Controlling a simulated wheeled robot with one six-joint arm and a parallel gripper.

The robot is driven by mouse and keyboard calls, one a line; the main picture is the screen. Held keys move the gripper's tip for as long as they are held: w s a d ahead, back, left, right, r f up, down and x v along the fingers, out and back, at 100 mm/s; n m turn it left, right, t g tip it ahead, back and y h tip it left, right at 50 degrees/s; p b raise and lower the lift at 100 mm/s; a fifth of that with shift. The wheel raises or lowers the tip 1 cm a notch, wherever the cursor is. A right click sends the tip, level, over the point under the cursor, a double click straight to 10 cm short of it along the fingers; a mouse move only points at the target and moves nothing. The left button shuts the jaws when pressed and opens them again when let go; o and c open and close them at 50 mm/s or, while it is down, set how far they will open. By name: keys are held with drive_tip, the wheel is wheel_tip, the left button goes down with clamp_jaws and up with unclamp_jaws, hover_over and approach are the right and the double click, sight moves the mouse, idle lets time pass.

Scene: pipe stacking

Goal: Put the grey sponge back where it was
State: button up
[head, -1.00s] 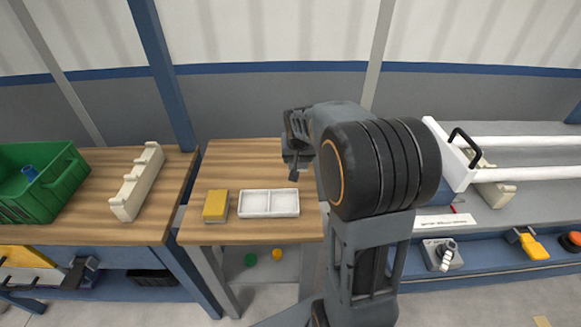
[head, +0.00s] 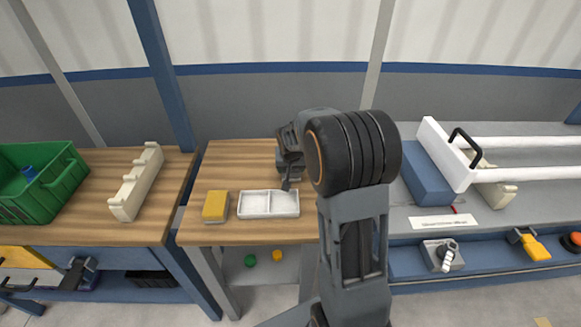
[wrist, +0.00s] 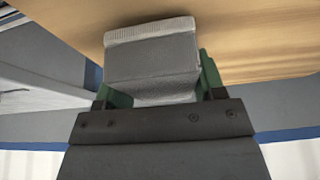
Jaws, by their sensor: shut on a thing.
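My gripper (head: 287,182) is low over the middle table, at the back right of the white tray (head: 270,216). In the wrist view, the green fingers are shut on the grey sponge (wrist: 152,62), a grey block with a paler ribbed edge. The wooden top (wrist: 262,45) shows beyond the sponge; I cannot tell whether they touch. The white tray has two compartments, both showing bare floors in the head view. In the head view the sponge is mostly hidden by my gripper.
A yellow block (head: 215,206) lies left of the tray. A cream notched rack (head: 136,183) and a green crate (head: 42,183) stand on the left table. At right is a grey bench with a blue block (head: 424,172) and white pipes (head: 535,174).

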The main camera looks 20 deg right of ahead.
drive_tip(key=shift+f, duration=0.1)
drive_tip(key=shift+f+b, duration=0.5)
drive_tip(key=shift+b, duration=0.1)
drive_tip(key=o, duration=0.9)
drive_tip(key=shift+s+a+f, duration=0.1)
drive_tip(key=shift+s+f, duration=0.1)
drive_tip(key=shift+s+d, duration=0.1)
drive_tip(key=shift+d, duration=0.2)
drive_tip(key=shift+a, duration=0.1)
